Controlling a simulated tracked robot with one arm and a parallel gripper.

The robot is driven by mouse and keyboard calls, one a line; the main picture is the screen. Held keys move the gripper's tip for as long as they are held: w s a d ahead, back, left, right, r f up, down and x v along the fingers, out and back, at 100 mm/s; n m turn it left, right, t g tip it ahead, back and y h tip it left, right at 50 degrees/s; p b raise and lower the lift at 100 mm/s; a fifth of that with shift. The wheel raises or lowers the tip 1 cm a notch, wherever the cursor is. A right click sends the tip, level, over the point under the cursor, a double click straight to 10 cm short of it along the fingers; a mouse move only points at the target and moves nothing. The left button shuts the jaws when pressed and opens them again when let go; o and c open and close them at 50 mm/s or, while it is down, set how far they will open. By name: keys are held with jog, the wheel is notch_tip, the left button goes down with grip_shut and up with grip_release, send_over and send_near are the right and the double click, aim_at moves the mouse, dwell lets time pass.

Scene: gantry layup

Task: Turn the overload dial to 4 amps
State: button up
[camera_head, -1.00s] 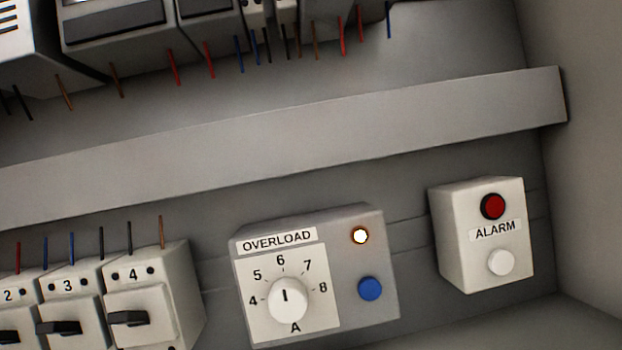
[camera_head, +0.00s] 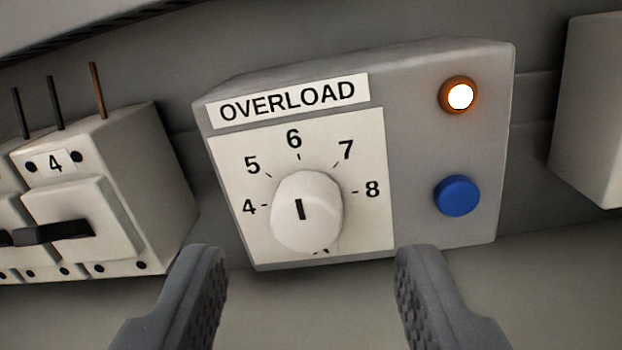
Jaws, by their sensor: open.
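The overload unit (camera_head: 420,190) is a grey box with a white scale plate marked 4 to 8. Its round white dial (camera_head: 307,212) carries a short black mark that stands nearly upright, pointing about at 6. My gripper (camera_head: 313,262) is open and empty. Its two dark fingers show at the bottom, one to the lower left of the dial and one to the lower right, with the dial between and above them. The fingers do not appear to touch the dial. The "A" below the dial is mostly hidden by it.
On the box's right side are a lit amber lamp (camera_head: 459,96) and a blue button (camera_head: 457,195). Breaker 4 (camera_head: 85,210) with a black lever stands to the left. A pale box (camera_head: 590,110) is at the right edge. A bare grey surface lies below.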

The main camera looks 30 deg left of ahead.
aim_at(308, 226)
jog(key=shift+p+x, duration=0.35)
jog(key=shift+x, duration=1.35)
jog(key=c, duration=1)
